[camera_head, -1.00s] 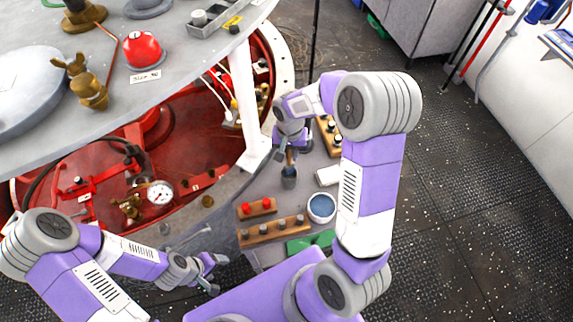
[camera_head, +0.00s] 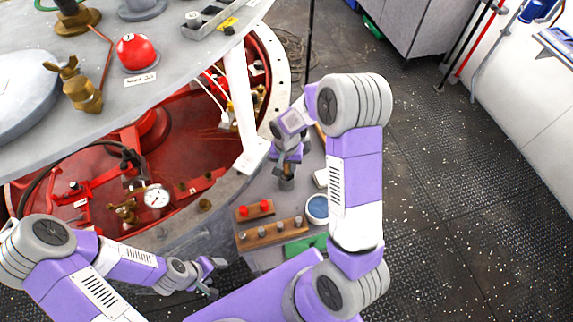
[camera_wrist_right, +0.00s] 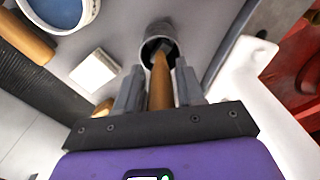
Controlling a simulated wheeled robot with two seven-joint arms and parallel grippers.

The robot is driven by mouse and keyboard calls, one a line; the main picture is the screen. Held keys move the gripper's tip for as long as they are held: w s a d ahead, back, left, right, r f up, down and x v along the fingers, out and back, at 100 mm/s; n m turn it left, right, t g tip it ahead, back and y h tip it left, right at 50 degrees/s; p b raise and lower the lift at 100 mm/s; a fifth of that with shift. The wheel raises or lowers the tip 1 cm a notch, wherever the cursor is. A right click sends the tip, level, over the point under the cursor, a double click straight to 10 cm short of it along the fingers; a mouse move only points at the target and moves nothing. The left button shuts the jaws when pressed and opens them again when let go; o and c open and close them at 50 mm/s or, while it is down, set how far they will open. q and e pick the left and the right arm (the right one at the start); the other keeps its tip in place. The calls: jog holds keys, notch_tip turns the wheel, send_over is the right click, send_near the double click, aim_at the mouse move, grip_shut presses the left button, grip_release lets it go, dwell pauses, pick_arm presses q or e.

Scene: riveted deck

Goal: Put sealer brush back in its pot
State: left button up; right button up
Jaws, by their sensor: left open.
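The sealer brush shows its wooden handle (camera_wrist_right: 160,85) in the right wrist view, between the fingers of my right gripper (camera_wrist_right: 160,92). My left gripper (camera_head: 214,276) is open and empty, low at the left of the bench.
A blue-filled bowl (camera_head: 317,207), a white block (camera_head: 320,178), a rack with red knobs (camera_head: 255,210) and a longer wooden rack (camera_head: 272,234) stand near the pot. Open floor lies at the right.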

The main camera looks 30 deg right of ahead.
jog(key=shift+o, duration=0.8)
jog(key=shift+r, duration=0.15)
notch_tip(320, 180, up, 12)
jog(key=shift+r+p, duration=0.1)
jog(key=shift+p, duration=0.4)
